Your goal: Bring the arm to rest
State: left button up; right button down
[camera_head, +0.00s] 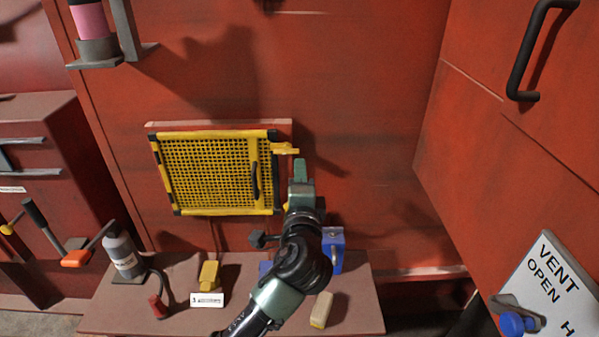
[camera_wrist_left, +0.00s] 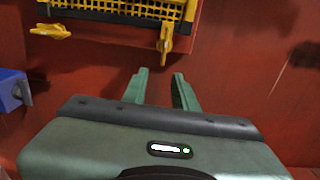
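My left arm comes up from the bottom middle of the head view. Its left gripper (camera_head: 299,168) is raised in front of the red wall, just right of the yellow mesh guard (camera_head: 205,172). In the left wrist view the two green fingers of the left gripper (camera_wrist_left: 158,75) stand apart with nothing between them. A yellow latch (camera_head: 287,149) sits at the guard's upper right edge. In the wrist view, yellow latches show near the guard's edge (camera_wrist_left: 125,14), beyond the fingertips. The guard looks closed against its frame. My right gripper is not in view.
A black handle (camera_head: 530,55) and a vent sign (camera_head: 555,290) are at right.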

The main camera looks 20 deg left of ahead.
pick_arm(q)
jog(key=shift+f, duration=0.1)
jog(key=s+a+f+n+g+h, duration=0.1)
jog(key=s+a+f+n+g, duration=0.2)
jog(key=s+f, duration=0.45)
jog(key=s+a+f+n+g+h, duration=0.15)
jog(key=s+f+n+g, duration=0.3)
jog(key=f, duration=0.55)
jog(key=s+f+n+g+h, duration=0.1)
jog(key=s+f+n+g, duration=0.15)
jog(key=s, duration=0.55)
jog(key=s+a+f+n+g+h, duration=0.1)
jog(key=s+f+g, duration=0.1)
jog(key=s+f, duration=0.35)
jog(key=s+f+n+g+h, duration=0.1)
jog(key=s+f+n+g, duration=0.1)
jog(key=s, duration=0.8)
notch_tip(320, 180, down, 33)
jog(key=s+g+b, duration=0.1)
jog(key=s+b, duration=0.1)
jog(key=b, duration=0.4)
jog(key=s+a+f+b, duration=0.1)
jog(key=s+f+b, duration=0.1)
jog(key=s+f, duration=0.6)
jog(key=s+a+f+g+b, duration=0.1)
jog(key=s+a+f+b, duration=0.1)
jog(key=s+f, duration=0.6)
notch_tip(320, 180, down, 3)
jog(key=shift+f+b, duration=0.2)
jog(key=shift+b, duration=0.2)
